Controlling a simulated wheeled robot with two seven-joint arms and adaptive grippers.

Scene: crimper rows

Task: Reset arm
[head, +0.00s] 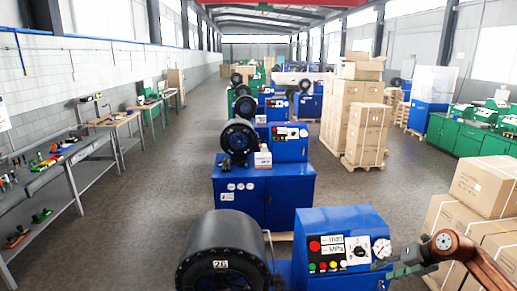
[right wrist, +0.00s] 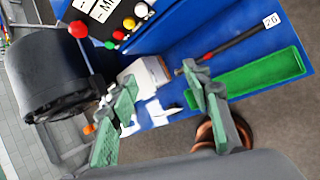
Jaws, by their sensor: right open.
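My right gripper (head: 398,264) is in the lower right of the head view, beside the right side of the nearest blue control box (head: 325,232). In the right wrist view the two green-padded fingers of my right gripper (right wrist: 160,76) stand wide apart with nothing held between them. Beyond them a small white box (right wrist: 148,76) rests on the blue machine top (right wrist: 238,62). My copper-brown right arm comes in from the lower right of the head view. My left gripper and left arm are not in view.
The nearest machine has a black round crimper head (head: 222,252). In the wrist view a green tray (right wrist: 262,74) and a dark rod (right wrist: 238,46) lie on its top. Cartons (head: 480,187) stand at right. A workbench (head: 75,157) lines the left wall, with clear floor (head: 150,215) between.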

